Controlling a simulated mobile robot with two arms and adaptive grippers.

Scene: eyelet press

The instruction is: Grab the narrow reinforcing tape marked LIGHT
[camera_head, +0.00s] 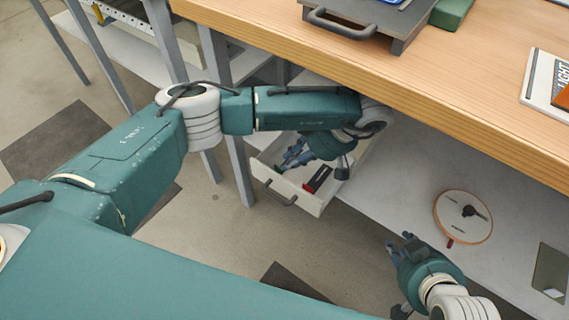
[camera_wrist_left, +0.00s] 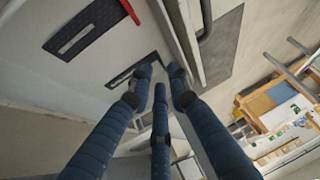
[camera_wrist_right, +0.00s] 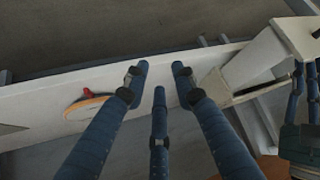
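No tape with a readable LIGHT marking shows. An open white drawer (camera_head: 287,190) holds a dark flat piece with a red part (camera_head: 318,180). In the left wrist view, a dark slotted strip (camera_wrist_left: 85,27) lies in it with a red piece beside it, and a second dark strip lies partly hidden behind a finger. I cannot tell whether any of these is the tape. My left gripper (camera_head: 291,158) is at the drawer's left side, fingers apart and seemingly empty, close to a drawer wall. My right gripper (camera_head: 396,246) is open and empty, out in front of the lower shelf.
A round white-faced disc with a wooden rim (camera_head: 463,217) is at the lower grey shelf (camera_head: 410,165). The wooden tabletop (camera_head: 420,75) overhangs the drawer. Table legs stand left of the drawer.

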